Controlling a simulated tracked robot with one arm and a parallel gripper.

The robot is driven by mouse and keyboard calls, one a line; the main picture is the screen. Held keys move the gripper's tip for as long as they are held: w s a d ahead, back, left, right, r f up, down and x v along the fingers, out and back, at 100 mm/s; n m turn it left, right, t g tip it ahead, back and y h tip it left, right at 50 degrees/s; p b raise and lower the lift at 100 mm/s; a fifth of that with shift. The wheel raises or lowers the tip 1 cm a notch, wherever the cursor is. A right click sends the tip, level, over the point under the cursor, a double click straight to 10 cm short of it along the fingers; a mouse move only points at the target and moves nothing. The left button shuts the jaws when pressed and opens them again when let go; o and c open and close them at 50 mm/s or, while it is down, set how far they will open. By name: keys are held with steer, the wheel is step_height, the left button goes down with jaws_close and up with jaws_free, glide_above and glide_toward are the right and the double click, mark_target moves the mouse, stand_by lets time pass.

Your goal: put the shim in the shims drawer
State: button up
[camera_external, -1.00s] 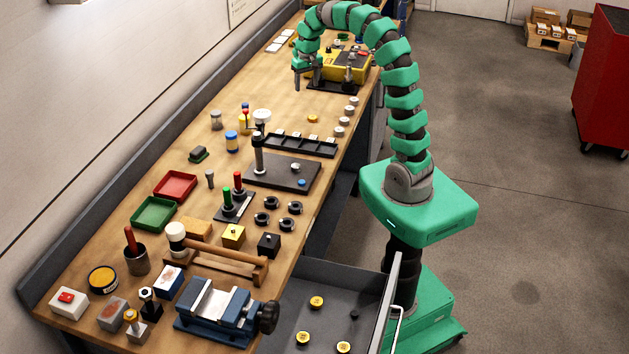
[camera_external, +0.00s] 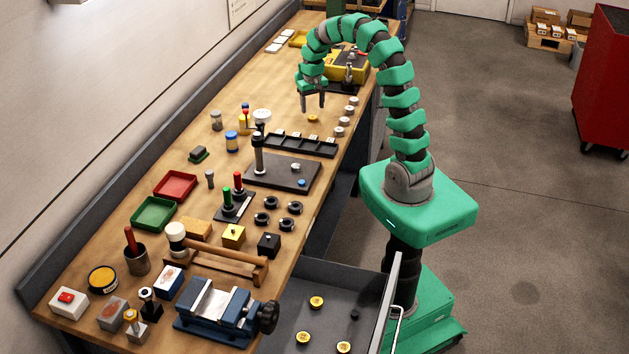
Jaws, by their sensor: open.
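A small yellow disc (camera_external: 313,118), which looks like the shim, lies flat on the bench just behind the black slotted tray. My gripper (camera_external: 313,107) is open and empty, pointing down, with its fingertips just above or behind the disc; I cannot tell the exact gap. An open grey drawer (camera_external: 330,318) juts out from the bench at the bottom of the view. Several similar yellow discs (camera_external: 317,302) and a small dark piece lie in it. No readable label shows on the drawer.
The black slotted tray (camera_external: 300,145) is in front of the disc, and grey-white round pieces (camera_external: 343,121) are to its right. A dark plate with a post (camera_external: 283,172) stands nearer. A blue vise (camera_external: 220,312) and a wooden rack (camera_external: 222,260) stand beside the drawer.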

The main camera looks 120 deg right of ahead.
mark_target(312, 117)
steer(key=f, duration=0.4)
steer(key=shift+s+d+f, duration=0.1)
steer(key=shift+d+f, duration=0.1)
steer(key=shift+f, duration=0.15)
steer(key=shift+c, duration=0.3)
steer(key=c, duration=1.1)
steer(key=shift+r, duration=0.2)
steer(key=shift+c, duration=0.2)
steer(key=shift+d+r, duration=0.1)
steer(key=shift+r, duration=1.65)
steer(key=s+a, duration=0.1)
steer(key=a, duration=0.4)
steer(key=s+a, duration=0.1)
steer(key=a, duration=0.4)
steer(key=s+a+r, duration=0.1)
steer(key=s+a, duration=0.1)
steer(key=a, duration=0.3)
steer(key=shift+a+r, duration=0.1)
steer(key=shift+a, duration=0.25)
